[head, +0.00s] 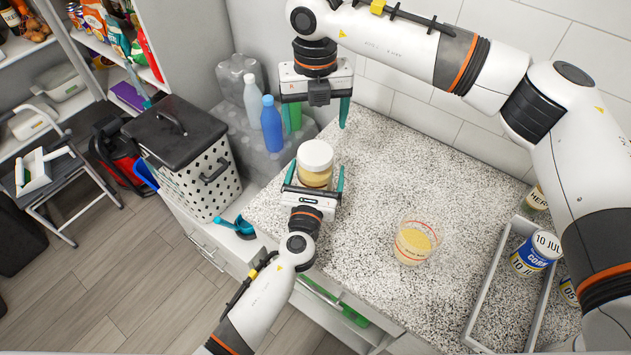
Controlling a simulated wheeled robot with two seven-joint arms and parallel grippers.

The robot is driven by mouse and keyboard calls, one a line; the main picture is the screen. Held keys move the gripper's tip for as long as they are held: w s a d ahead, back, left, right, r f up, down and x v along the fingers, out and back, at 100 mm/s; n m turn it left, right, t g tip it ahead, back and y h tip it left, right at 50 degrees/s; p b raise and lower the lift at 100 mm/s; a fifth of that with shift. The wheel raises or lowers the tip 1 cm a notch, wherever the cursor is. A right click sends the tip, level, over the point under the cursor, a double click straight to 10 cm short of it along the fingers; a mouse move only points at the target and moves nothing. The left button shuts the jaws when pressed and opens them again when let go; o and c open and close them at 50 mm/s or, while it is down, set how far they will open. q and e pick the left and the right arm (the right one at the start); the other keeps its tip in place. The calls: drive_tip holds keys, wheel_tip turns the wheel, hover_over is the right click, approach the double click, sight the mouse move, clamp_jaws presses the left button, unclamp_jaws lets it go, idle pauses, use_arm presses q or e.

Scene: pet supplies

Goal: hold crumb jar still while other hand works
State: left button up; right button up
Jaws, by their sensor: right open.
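The crumb jar (314,174), with a white lid and tan contents, stands upright on the speckled counter (378,180) near its left edge. My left gripper (315,175) reaches in from below, with its teal fingers on either side of the jar. The fingers look spread wide, with a small gap beside the jar, so it appears open around it. My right gripper (316,118) points down above and behind the jar, open and empty. Its fingertips are apart from the lid.
A clear measuring cup (414,241) with yellow crumbs stands to the jar's right. A grey tray (479,306) and several cans, one a blue-and-white can (535,252), are at the right. Bottles, including a blue bottle (271,125), stand behind left. Mid-counter is clear.

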sight(315, 152)
use_arm(q)
drive_tip(key=c, duration=1.8)
use_arm(e)
drive_tip(key=m, duration=0.3)
drive_tip(key=shift+m, duration=0.4)
drive_tip(key=m, duration=0.3)
drive_tip(key=shift+m, duration=0.4)
drive_tip(key=m, duration=0.5)
drive_tip(key=shift+f+m, duration=0.1)
drive_tip(key=shift+m, duration=0.3)
drive_tip(key=shift+f, duration=3.95)
drive_tip(key=shift+c, duration=0.5)
